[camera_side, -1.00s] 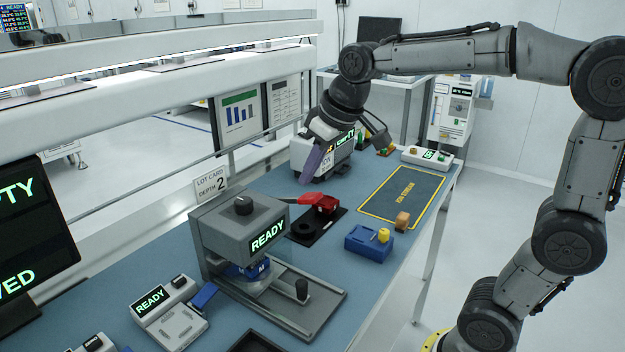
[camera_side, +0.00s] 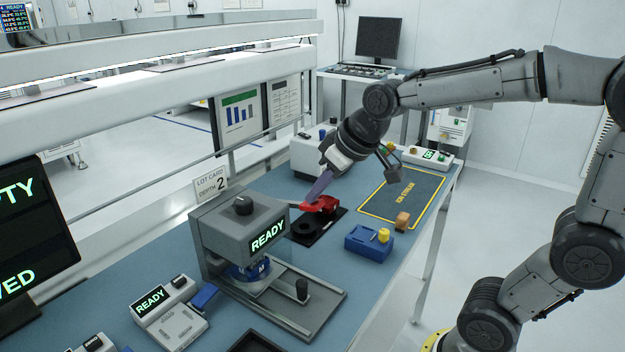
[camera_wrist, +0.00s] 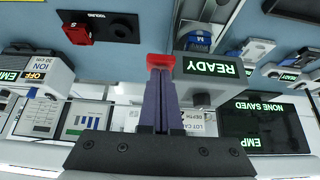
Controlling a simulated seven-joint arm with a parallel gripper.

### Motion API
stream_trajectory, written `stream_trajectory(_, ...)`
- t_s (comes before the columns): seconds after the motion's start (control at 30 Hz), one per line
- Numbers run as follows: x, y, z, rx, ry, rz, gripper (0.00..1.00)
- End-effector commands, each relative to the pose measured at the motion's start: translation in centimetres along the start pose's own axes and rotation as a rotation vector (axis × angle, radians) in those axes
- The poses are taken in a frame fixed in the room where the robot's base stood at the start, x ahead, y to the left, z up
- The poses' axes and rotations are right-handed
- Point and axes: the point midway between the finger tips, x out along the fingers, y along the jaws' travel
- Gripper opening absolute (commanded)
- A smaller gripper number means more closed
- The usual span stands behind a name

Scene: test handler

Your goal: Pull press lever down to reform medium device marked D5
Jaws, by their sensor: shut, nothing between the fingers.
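The grey press (camera_side: 225,222) shows READY and has a black knob on top. Its red lever (camera_wrist: 160,62) points out from its side; in the side view it is partly lost behind my fingers and against a red block. My gripper (camera_side: 308,203) is shut, its purple fingers angled down with the tips at the lever's red end. In the wrist view the closed fingers (camera_wrist: 161,75) overlap the red end; I cannot tell whether they touch. A blue device (camera_side: 250,271) marked M sits under the press head; it also shows in the wrist view (camera_wrist: 197,38). No D5 mark is legible.
Behind the press lies a black plate (camera_side: 300,238) with a round hole and a red block (camera_side: 324,203). A blue box (camera_side: 368,246) with a yellow knob stands to the right. A small READY unit (camera_side: 165,308) stands in front left. The yellow-outlined mat (camera_side: 405,192) is mostly clear.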

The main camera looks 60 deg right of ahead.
Motion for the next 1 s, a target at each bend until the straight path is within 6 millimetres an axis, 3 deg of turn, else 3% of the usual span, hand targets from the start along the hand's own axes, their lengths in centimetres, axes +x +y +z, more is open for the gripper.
stream_trajectory(0.2,1.6,0.0,2.4,0.002,0.132,0.001,0.0)
stream_trajectory(0.5,4.2,0.0,4.8,0.002,0.124,-0.001,0.0)
stream_trajectory(1.0,6.3,0.0,6.2,0.0,0.119,-0.001,0.0)
